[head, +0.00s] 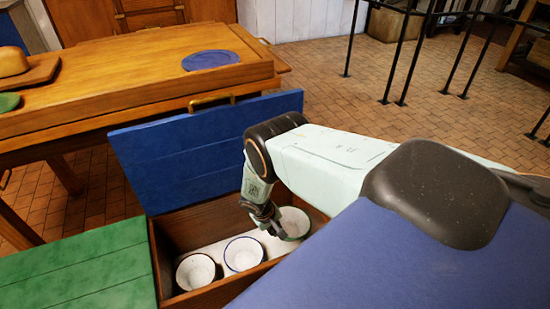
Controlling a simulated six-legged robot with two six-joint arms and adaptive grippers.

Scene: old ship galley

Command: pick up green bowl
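The green bowl (296,222) is at the right end of an open wooden box (183,232). It looks pale inside with a greenish edge, and part of its left side is hidden by my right gripper. My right gripper (274,230) points down into the box, its dark fingers at the left rim of the green bowl. Whether the fingers are apart or closed on the rim is too small to tell. A white bowl with a blue rim (243,254) and a white bowl with a dark rim (195,272) stand to its left in the box. My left gripper is not in view.
The box's blue lid (190,150) stands raised behind it. A green lid (85,268) lies flat to the left. A wooden table (130,75) with a blue round mat (210,60) stands behind. Black railings (400,60) stand at the back right, with clear tiled floor before them.

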